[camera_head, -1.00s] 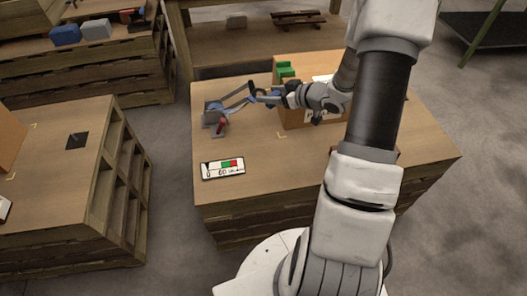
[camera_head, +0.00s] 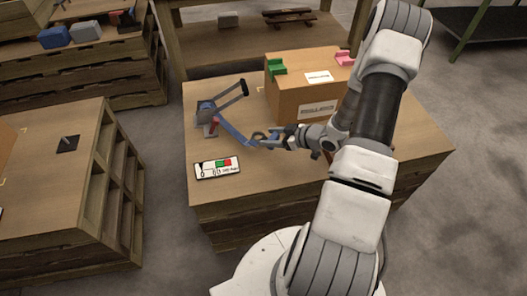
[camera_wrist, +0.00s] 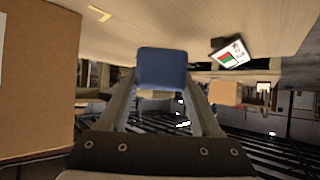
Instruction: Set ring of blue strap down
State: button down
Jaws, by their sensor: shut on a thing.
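The blue strap (camera_head: 235,133) runs from a small grey device (camera_head: 206,112) on the pallet-like table down and right to my gripper (camera_head: 258,141). My gripper is shut on the strap's end, left of the cardboard box. In the wrist view the blue strap end (camera_wrist: 162,68) fills the gap between my fingertips. Whether it touches the table I cannot tell. The device has a dark lever (camera_head: 230,92) raised to the upper right and a red part (camera_head: 213,126) at its front.
A cardboard box (camera_head: 288,97) with a green bracket (camera_head: 277,67) and a pink bracket (camera_head: 345,59) stands behind my gripper. A display card (camera_head: 217,168) lies at the table's front left. Bare tabletop lies between the card and my gripper.

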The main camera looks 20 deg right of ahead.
aim_at(270, 149)
jog(key=shift+w+a+f, duration=0.1)
jog(key=shift+a+f, duration=0.35)
jog(key=shift+a, duration=0.15)
jog(key=shift+w+a+f, duration=0.1)
jog(key=shift+a+f, duration=0.3)
jog(key=shift+a, duration=0.2)
jog(key=shift+f+b, duration=0.95)
jog(key=shift+f, duration=0.9)
jog(key=shift+f, duration=0.2)
jog(key=shift+c, duration=0.4)
grip_release()
jog(key=shift+r, duration=0.3)
jog(key=p+v, duration=0.3)
jog(key=v, duration=0.9)
jog(key=shift+f, duration=0.15)
